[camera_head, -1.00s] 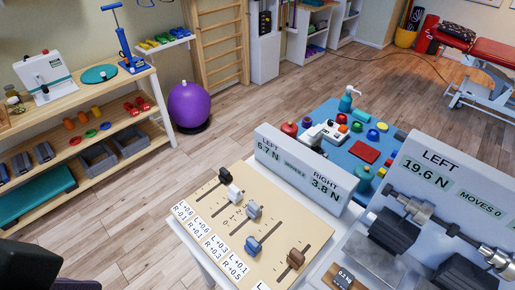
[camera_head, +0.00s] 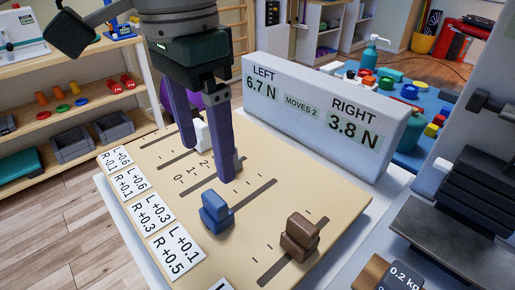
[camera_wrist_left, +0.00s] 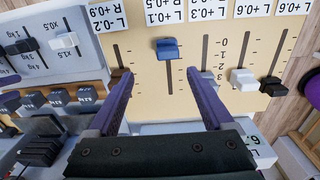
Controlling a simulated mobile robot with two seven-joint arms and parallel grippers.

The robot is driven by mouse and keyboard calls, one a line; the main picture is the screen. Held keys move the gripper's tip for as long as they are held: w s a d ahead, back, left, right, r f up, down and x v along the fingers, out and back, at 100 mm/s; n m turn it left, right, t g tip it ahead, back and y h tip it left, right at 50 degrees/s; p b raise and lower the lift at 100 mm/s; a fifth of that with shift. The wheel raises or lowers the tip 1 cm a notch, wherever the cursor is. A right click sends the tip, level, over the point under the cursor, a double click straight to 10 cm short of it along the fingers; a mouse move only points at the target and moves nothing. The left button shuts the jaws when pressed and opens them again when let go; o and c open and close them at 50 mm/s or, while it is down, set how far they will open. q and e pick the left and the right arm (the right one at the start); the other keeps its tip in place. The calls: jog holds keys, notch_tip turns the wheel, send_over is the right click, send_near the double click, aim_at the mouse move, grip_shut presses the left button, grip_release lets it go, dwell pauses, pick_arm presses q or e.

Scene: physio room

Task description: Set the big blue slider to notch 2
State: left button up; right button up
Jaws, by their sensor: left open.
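The big blue slider (camera_head: 216,212) sits at the label-card end of its slot in the sloping beige board (camera_head: 345,203). It also shows in the left wrist view (camera_wrist_left: 167,48), at the upper end of the slot. My left gripper (camera_head: 206,164) is open, its two purple fingers pointing down over the board just beyond the blue slider. In the left wrist view the fingers (camera_wrist_left: 160,76) lie either side of the blue slider's slot, with the slider ahead of the tips. They appear apart from it. Notch numbers 0, 1, 2 are printed beside a neighbouring slot.
A brown slider (camera_head: 300,238) stands to the right. A white slider (camera_head: 201,134) and a grey-blue slider (camera_wrist_left: 208,78) stand on the other side, partly hidden by my fingers in the head view. The display (camera_head: 312,112) reads LEFT 6.7 N, RIGHT 3.8 N, MOVES 2.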

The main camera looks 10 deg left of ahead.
aim_at(213, 198)
jog(key=shift+s+b+x, duration=0.2)
jog(key=shift+b+x, duration=0.2)
jog(key=shift+x, duration=0.75)
pick_arm(q)
jog(key=f, duration=0.3)
jog(key=w+f+b, duration=0.1)
jog(key=f, duration=0.6)
jog(key=shift+w+a+f, duration=0.15)
jog(key=shift+a+f, duration=0.15)
jog(key=shift+f, duration=0.1)
pick_arm(e)
jog(key=shift+f, duration=0.7)
pick_arm(q)
jog(key=shift+c, duration=0.2)
grip_shut()
pick_arm(e)
jog(key=shift+d, duration=0.15)
